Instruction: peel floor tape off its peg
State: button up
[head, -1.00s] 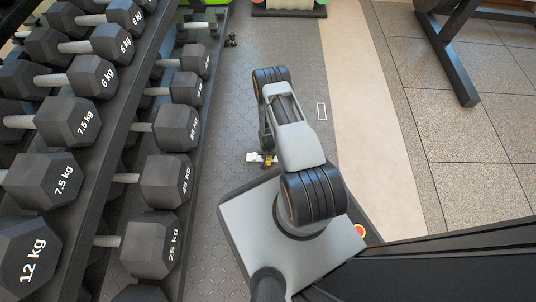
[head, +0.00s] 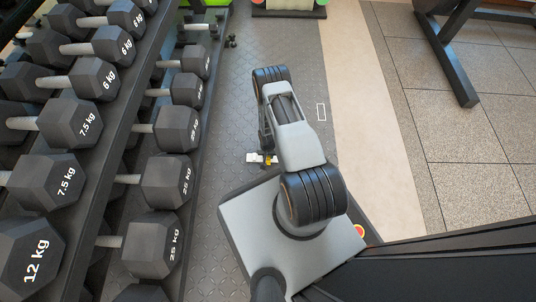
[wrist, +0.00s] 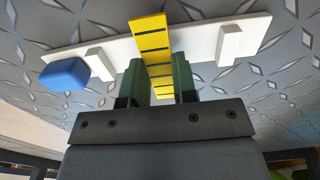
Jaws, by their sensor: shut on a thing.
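The floor tape (wrist: 150,40) is a yellow strip with black cross marks. In the wrist view it runs over a long white bar (wrist: 200,42) and down between the green fingers of my gripper (wrist: 158,68). My gripper is shut on the tape. White blocks stick out of the bar at left (wrist: 98,63) and at right (wrist: 236,42); I cannot tell whether either is the peg. In the head view the white and yellow pieces (head: 263,159) are small beside my arm, and my arm mostly hides the gripper.
A blue block (wrist: 65,75) lies by the bar's left end. A rack of dumbbells (head: 70,105) stands along the left. The grey patterned floor (head: 225,110) is clear ahead, with a beige strip (head: 360,100) to its right. A black frame leg (head: 450,65) stands at top right.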

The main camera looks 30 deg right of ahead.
jog(key=shift+r+p, duration=1.4)
jog(key=shift+r, duration=0.65)
